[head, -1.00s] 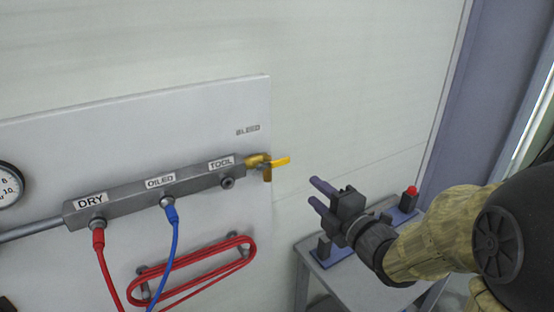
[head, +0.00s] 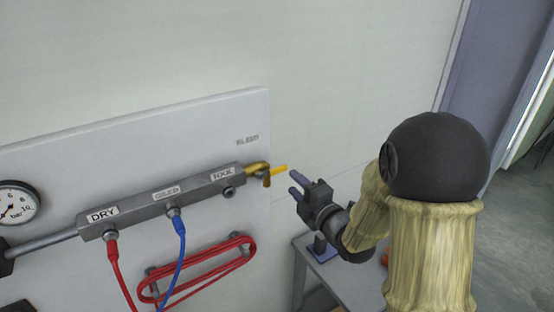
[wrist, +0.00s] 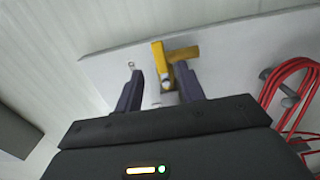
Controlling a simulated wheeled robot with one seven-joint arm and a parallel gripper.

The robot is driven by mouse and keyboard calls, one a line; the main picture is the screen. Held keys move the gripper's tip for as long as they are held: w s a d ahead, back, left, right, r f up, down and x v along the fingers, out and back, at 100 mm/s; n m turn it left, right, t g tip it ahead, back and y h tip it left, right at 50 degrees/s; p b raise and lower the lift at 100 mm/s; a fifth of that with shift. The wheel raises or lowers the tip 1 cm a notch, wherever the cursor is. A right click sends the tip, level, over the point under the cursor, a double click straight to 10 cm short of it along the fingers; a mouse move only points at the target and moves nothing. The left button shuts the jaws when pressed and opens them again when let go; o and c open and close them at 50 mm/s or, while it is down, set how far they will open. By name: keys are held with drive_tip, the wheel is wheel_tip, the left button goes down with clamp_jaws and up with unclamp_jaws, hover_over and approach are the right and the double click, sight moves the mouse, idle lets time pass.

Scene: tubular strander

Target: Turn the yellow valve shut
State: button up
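The yellow valve handle (head: 279,170) sticks out to the right from a brass valve body (head: 257,169) at the right end of the grey manifold, under the BLEED label. My gripper (head: 297,183) is open, with its two fingertips just right of and slightly below the handle. In the wrist view the yellow handle (wrist: 158,58) shows beyond and between the two open fingers (wrist: 156,80), with the brass body beside it on the right. The fingers look empty. I cannot tell whether either finger touches the handle.
A coiled red hose (head: 205,282) hangs below. A pressure gauge (head: 16,204) is at left. A small table (head: 340,283) stands under my arm.

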sight(280, 171)
drive_tip(key=p+x, duration=0.2)
drive_tip(key=x, duration=0.2)
drive_tip(key=p+x, duration=0.2)
drive_tip(key=x, duration=0.3)
drive_tip(key=shift+s+a+r, duration=0.1)
drive_tip(key=shift+a+r, duration=0.05)
drive_tip(key=shift+a, duration=0.2)
drive_tip(key=shift+w+a, duration=0.15)
drive_tip(key=shift+w, duration=0.15)
clamp_jaws()
